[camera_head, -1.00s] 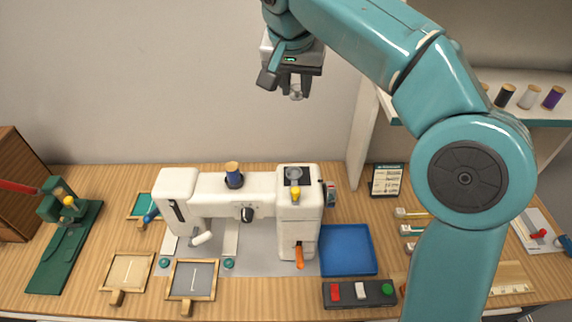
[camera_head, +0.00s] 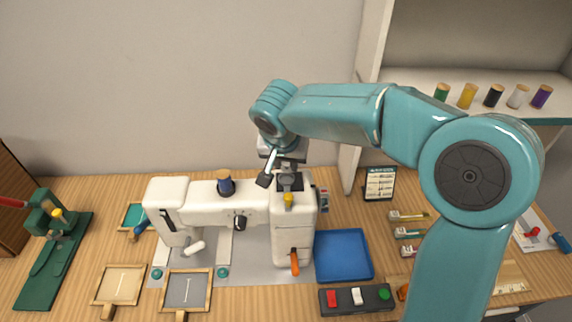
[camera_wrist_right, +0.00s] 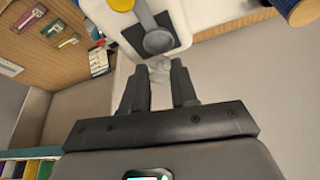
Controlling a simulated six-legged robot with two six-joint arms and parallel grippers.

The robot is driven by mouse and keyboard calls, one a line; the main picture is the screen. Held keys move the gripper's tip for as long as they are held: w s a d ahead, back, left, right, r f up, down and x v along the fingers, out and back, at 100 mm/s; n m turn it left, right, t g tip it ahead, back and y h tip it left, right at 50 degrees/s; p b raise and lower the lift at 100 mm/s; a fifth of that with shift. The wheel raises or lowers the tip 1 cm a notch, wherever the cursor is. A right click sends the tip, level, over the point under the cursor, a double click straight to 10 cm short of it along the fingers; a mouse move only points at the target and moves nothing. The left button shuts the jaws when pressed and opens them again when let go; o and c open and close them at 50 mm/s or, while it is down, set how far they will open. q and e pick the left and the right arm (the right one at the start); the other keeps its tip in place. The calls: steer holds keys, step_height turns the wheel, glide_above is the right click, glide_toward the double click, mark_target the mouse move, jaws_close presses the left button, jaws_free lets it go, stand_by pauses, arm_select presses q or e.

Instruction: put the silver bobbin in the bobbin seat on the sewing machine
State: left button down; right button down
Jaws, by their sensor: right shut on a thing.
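The white sewing machine (camera_head: 295,240) stands on the table in the head view. The bobbin seat is a grey round part on a black square plate (camera_head: 282,182) on top of its right end; it also shows in the right wrist view (camera_wrist_right: 158,40). My right gripper (camera_head: 287,166) is just above the seat. In the right wrist view my right gripper (camera_wrist_right: 160,85) is shut on the silver bobbin (camera_wrist_right: 159,66), which is partly hidden between the fingertips. The bobbin appears close to the seat; whether they touch I cannot tell. My left gripper is not in view.
A blue tray (camera_head: 342,256) and a switch box (camera_head: 356,298) lie to the right. Several spools stand on the shelf (camera_head: 555,112).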

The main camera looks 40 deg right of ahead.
steer(key=shift+f, duration=0.8)
steer(key=shift+a, duration=0.1)
steer(key=shift+f+b, duration=0.65)
steer(key=shift+b, duration=0.2)
steer(key=c, duration=0.9)
jaws_free()
steer(key=shift+r, duration=0.15)
